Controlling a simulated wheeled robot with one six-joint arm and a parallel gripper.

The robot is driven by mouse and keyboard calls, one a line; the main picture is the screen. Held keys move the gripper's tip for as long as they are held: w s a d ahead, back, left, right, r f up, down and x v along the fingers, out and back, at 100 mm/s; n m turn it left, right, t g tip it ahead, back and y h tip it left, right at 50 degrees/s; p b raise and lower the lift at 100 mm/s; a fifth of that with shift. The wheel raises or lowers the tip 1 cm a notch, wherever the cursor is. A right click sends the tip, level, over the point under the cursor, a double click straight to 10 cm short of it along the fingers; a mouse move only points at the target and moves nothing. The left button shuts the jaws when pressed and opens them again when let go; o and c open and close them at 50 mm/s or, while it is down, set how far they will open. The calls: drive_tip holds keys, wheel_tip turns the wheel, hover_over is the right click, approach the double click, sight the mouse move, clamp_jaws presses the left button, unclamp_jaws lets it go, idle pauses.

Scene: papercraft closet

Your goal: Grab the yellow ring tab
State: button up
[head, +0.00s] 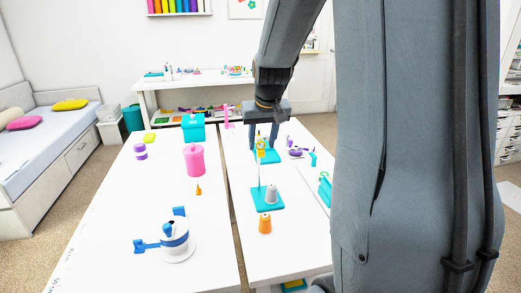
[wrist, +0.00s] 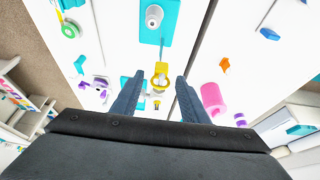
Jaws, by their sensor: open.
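The yellow ring tab (head: 262,147) shows in the head view near the top of a thin upright post, under my gripper. In the wrist view the yellow ring tab (wrist: 160,76) lies between the two fingertips, with clear gaps at both sides. My gripper (wrist: 160,79) is open and points down over the right-hand table; in the head view my gripper (head: 264,141) straddles the tab. I cannot tell how far the fingertips are above or beside it in depth.
A teal base (head: 267,204) carries a grey spool (head: 271,193), with an orange spool (head: 265,224) in front. Another teal base (head: 272,157) stands behind. A pink canister (head: 194,160) and blue-white device (head: 174,237) stand on the left table. A dark gap separates the tables.

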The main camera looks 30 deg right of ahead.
drive_tip(key=shift+x, duration=1.4)
drive_tip(key=shift+s, duration=0.1)
drive_tip(key=c, duration=0.9)
drive_tip(key=shift+a+r+p, duration=0.1)
drive_tip(key=shift+r+p, duration=0.25)
drive_tip(key=shift+p, duration=0.3)
